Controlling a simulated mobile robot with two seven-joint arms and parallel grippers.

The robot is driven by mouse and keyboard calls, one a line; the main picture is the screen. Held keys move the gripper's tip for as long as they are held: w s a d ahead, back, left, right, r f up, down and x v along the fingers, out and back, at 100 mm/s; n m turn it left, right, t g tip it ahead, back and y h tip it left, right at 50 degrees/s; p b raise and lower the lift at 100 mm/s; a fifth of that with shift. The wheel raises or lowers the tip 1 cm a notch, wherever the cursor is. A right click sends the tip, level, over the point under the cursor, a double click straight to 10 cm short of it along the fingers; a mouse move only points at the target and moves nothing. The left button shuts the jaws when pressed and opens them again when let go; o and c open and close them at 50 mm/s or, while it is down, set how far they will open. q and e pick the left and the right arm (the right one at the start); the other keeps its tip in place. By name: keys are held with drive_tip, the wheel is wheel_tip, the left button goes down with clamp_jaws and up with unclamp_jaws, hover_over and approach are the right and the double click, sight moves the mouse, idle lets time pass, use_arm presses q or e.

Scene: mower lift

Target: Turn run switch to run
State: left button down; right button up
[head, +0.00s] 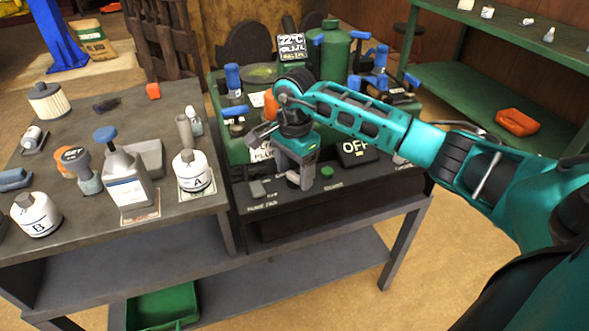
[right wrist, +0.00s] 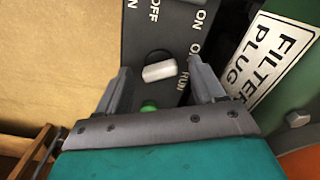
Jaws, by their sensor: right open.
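The run switch (right wrist: 160,71) is a pale, rounded knob on a dark panel, in the right wrist view. Printed labels RUN, ON and OFF stand around it. My right gripper (right wrist: 163,82) is open, with one finger on each side of the knob. I cannot tell whether either finger touches it. In the head view my right gripper (head: 300,178) points down at the front of the dark control panel (head: 268,206) and largely covers the switch. My left gripper is not in view.
A green button (right wrist: 149,106) sits close to the knob; it also shows in the head view (head: 327,171). An OFF sign (head: 357,148) stands to the right. A FILTER PLUG label (right wrist: 270,57) is on green machinery nearby. Bottles crowd the left table (head: 110,225).

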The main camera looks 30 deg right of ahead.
drive_tip(key=shift+c, duration=0.3)
drive_tip(key=c, duration=1)
